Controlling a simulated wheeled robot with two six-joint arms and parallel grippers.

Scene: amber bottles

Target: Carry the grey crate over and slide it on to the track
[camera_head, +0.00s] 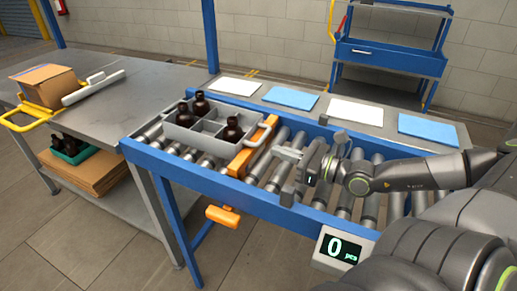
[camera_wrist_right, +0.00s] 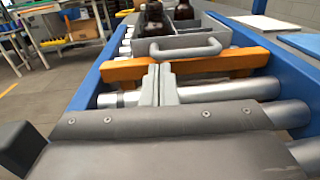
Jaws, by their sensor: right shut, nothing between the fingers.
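The grey crate (camera_head: 185,132) sits on the roller track (camera_head: 273,168) at its left part, behind an orange bar (camera_head: 247,152) that crosses the rollers. It has compartments, and several amber bottles (camera_head: 232,131) stand in some of them; others look empty. In the right wrist view the crate's handle (camera_wrist_right: 185,47) faces me, just beyond the orange bar (camera_wrist_right: 200,66). My right gripper (camera_head: 280,154) is over the rollers on the near side of the bar. Its fingers (camera_wrist_right: 158,86) are shut and empty, apart from the crate. My left gripper is not in view.
A grey table (camera_head: 140,88) at left holds a cardboard box (camera_head: 45,85) and a yellow-handled thing. White and blue sheets (camera_head: 290,97) lie on the ledge behind the track. A counter display (camera_head: 340,249) reads 0. A blue cart (camera_head: 390,48) stands behind. Rollers right of the bar are clear of goods.

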